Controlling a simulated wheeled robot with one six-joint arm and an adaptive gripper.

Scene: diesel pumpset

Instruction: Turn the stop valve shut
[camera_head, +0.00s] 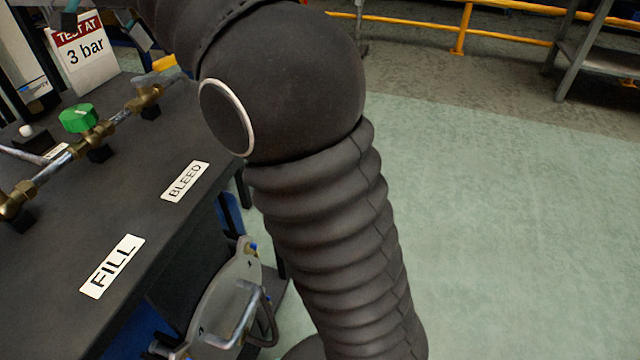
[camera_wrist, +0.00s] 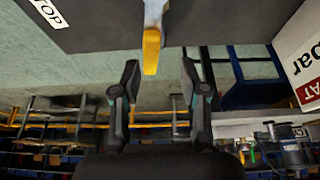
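The stop valve's yellow lever (camera_wrist: 151,50) points down the wrist view, toward my gripper (camera_wrist: 160,70). Its tip lies at about the level of the fingertips, seen between the two fingers, nearer the left one. The fingers are apart, with visible space on both sides of the lever; I cannot tell its depth relative to them. A label (camera_wrist: 50,13) reading "TOP", cut off by the frame edge, lies on the bench beside it. In the head view the yellow lever (camera_head: 160,63) shows on a brass valve at the far end of the pipe, partly hidden by my arm.
A green knob (camera_head: 78,117) sits on the pipe nearer the camera. The dark bench (camera_head: 150,225) bears "FILL" (camera_head: 112,266) and "BLEED" (camera_head: 185,181) labels. A "TEST AT 3 bar" sign (camera_head: 83,55) stands at its back. The floor (camera_head: 500,230) to the right is clear.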

